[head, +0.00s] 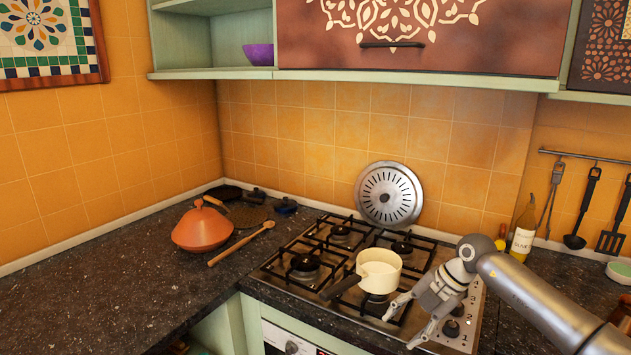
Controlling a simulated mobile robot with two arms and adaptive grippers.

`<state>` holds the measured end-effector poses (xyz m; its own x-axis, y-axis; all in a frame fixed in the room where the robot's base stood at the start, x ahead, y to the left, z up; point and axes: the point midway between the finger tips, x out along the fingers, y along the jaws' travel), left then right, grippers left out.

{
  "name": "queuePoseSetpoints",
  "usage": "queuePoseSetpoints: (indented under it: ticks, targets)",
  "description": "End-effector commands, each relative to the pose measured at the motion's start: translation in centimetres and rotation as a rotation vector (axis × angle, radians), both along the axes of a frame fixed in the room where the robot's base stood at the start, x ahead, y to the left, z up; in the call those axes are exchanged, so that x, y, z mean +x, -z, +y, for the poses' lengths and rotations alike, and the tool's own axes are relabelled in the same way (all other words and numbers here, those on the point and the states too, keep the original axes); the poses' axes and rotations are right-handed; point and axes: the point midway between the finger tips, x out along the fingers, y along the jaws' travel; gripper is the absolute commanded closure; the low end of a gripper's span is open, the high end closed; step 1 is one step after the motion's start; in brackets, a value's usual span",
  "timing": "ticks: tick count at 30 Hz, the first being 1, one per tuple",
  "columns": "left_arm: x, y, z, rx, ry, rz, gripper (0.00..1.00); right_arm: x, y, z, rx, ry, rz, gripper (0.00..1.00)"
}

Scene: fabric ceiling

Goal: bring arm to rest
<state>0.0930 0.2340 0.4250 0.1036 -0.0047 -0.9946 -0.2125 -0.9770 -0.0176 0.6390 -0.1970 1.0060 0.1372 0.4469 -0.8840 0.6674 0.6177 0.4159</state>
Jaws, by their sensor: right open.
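My right arm comes in from the lower right. Its right gripper (400,328) is open and empty, pointing down and left over the right front part of the gas hob (342,313). A cream saucepan (381,271) stands on the hob just behind and left of the gripper, with its dark handle pointing front left. The gripper appears apart from the saucepan. My left gripper is not in view.
A terracotta tagine lid (202,231) and a wooden spoon (241,243) lie on the dark counter left of the hob. A round metal lid (389,195) leans on the back wall. An oil bottle (523,234) stands behind my right arm.

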Motion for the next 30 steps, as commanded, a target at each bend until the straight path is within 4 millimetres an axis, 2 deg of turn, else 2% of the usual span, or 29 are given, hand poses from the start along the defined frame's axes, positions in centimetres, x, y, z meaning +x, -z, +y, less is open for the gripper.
queuePoseSetpoints:
  ticks: [1, 3, 6, 10, 12, 14, 17, 19, 22, 26, 30]
  targets:
    - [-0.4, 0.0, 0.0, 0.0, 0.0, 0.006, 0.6, -0.5, 0.6, 3.0, 0.08, -0.038, -0.028, 0.46]
    - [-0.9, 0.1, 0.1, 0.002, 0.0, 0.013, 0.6, -1.1, 0.7, 7.5, 0.225, -0.082, -0.086, 0.46]
    - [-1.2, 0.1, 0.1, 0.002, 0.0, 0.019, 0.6, -2.2, -0.6, 13.5, 0.451, -0.106, -0.178, 0.46]
    - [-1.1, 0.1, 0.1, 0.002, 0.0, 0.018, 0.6, -3.6, -3.5, 18.7, 0.728, -0.06, -0.285, 0.46]
    - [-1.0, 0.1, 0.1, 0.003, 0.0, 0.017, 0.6, -4.2, -5.4, 20.4, 0.875, 0.003, -0.34, 0.46]
    - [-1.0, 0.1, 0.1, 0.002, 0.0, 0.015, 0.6, -4.5, -7.1, 21.1, 0.994, 0.082, -0.384, 0.46]
    - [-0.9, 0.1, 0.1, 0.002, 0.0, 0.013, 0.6, -4.5, -9.3, 20.6, 1.161, 0.258, -0.443, 0.46]
    - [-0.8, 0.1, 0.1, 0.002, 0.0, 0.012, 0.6, -4.4, -10.2, 19.3, 1.25, 0.408, -0.473, 0.46]
    - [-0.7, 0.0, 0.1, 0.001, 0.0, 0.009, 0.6, -4.3, -10.2, 16.4, 1.331, 0.651, -0.493, 0.46]
    - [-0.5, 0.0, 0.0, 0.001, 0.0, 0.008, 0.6, -4.7, -7.7, 11.6, 1.347, 0.998, -0.473, 0.46]
    - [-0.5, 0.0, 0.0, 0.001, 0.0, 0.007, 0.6, -7.1, -2.5, 6.3, 1.252, 1.369, -0.389, 0.46]
